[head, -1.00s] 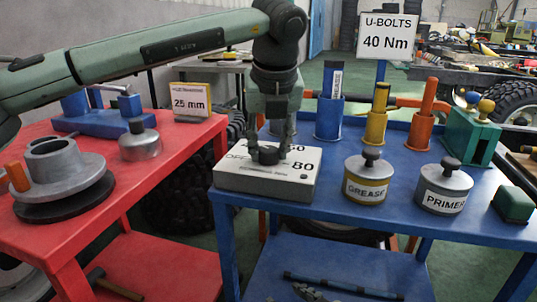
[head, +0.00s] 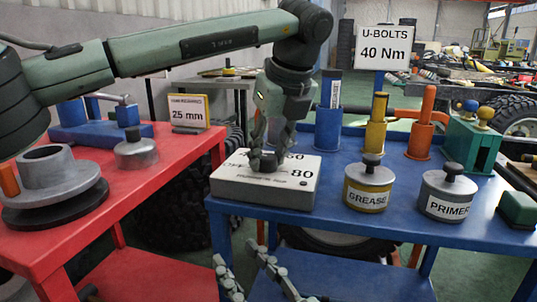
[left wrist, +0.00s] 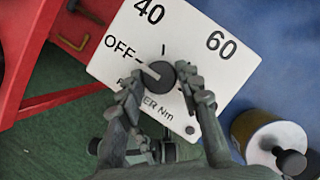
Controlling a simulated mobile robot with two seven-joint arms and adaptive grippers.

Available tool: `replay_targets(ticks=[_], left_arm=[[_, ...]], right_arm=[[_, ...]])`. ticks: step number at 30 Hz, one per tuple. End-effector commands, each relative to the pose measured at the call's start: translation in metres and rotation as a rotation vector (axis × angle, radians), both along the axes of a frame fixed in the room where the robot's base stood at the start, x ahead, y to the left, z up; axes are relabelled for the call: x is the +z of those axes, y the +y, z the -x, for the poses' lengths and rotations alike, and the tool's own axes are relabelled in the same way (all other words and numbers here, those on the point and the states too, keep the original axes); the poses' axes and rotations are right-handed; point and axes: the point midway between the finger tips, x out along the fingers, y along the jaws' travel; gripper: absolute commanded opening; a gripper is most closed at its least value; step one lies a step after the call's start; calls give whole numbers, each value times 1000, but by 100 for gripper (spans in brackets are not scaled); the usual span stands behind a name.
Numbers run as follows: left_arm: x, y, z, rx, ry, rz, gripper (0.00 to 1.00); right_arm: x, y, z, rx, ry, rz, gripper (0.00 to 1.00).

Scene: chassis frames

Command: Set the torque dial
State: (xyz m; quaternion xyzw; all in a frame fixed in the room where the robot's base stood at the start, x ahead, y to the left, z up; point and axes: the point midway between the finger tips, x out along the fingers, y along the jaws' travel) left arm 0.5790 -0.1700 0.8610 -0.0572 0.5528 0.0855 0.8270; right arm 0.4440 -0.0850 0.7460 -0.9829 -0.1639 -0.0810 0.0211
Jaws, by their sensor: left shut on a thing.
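The torque box (head: 235,185) is a pale block on the near left corner of the blue table. It bears a round black dial (left wrist: 165,82) with a light pointer, which points toward the OFF mark in the left wrist view. Marks 40, 60 and 80 show on the box top. My left gripper (head: 268,160) is shut on the dial from above, with its fingers on either side in the left wrist view (left wrist: 160,85). My right gripper (head: 252,268) is open and empty, low at the bottom edge. A sign (head: 384,45) reads U-BOLTS 40 Nm.
Grease (head: 369,185) and primer (head: 446,194) cans stand right of the box. Blue (head: 328,128), yellow (head: 375,135) and orange (head: 420,138) holders stand behind. The red table (head: 95,245) at left bears a flanged hub (head: 55,175) and a 25 mm sign (head: 189,112).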

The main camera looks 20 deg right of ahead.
Motion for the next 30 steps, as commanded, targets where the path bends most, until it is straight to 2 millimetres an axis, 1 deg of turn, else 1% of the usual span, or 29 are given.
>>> replay_targets(ticks=[8,9,12,14,23,26,29,30], left_arm=[[1,0,0,3,-1,1,6],[1,0,0,2,-1,2,37],[1,0,0,1,-1,1,49],[1,0,0,1,-1,1,56],[2,0,0,1,-1,0,56],[10,-1,3,1,-2,1,56],[24,-2,9,0,-4,1,56],[32,-3,12,0,-5,1,56]], right_arm=[[1,0,0,0,-1,0,40],[1,0,0,0,-1,0,40],[0,0,0,1,0,0,40],[0,0,0,1,0,0,40],[0,0,0,-1,0,1,40],[0,0,0,-1,1,1,40],[0,0,0,-1,1,0,40],[0,0,0,-1,1,0,40]])
